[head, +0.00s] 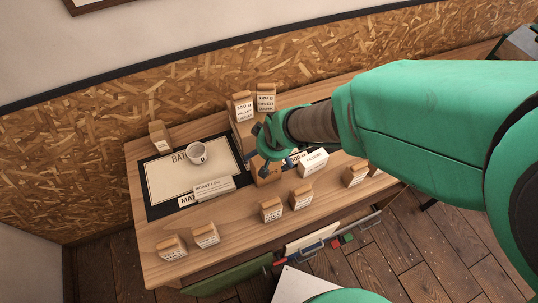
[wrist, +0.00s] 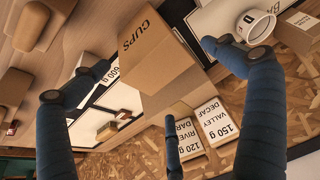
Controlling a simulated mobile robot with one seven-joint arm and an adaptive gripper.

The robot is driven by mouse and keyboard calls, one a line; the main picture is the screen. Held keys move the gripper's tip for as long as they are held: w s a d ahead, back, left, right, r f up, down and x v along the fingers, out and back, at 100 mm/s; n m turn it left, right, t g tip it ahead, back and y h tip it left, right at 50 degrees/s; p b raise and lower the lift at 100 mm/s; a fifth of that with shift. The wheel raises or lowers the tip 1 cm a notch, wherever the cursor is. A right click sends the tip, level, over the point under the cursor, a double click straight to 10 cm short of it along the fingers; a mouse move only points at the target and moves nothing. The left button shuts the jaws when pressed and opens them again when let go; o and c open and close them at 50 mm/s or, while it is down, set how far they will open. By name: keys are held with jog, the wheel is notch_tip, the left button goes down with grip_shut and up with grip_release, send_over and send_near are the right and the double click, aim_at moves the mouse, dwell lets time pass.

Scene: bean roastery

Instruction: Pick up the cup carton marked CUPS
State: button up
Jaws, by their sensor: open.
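The cup carton (wrist: 158,48) is a brown cardboard box with CUPS printed on it, upper middle in the wrist view. In the head view a small part of a brown carton (head: 262,174) shows below my gripper (head: 274,150), which hides most of it. My gripper (wrist: 155,58) is open, with one dark blue finger on each side of the carton in the wrist view. A further finger shows low in that view. Whether any finger touches the carton I cannot tell.
A white box (head: 314,163) stands close right of the carton. Bags marked 150 g (head: 243,107) and 120 g (head: 265,99) stand behind. A white cup (head: 197,153) is on the dark-edged mat (head: 156,185) at left. Several small bags line the table's front.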

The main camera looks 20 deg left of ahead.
jog(key=shift+f, duration=0.1)
jog(key=shift+b+x, duration=0.3)
jog(key=shift+x, duration=2.25)
jog(key=shift+d, duration=0.2)
jog(key=c, duration=1.9)
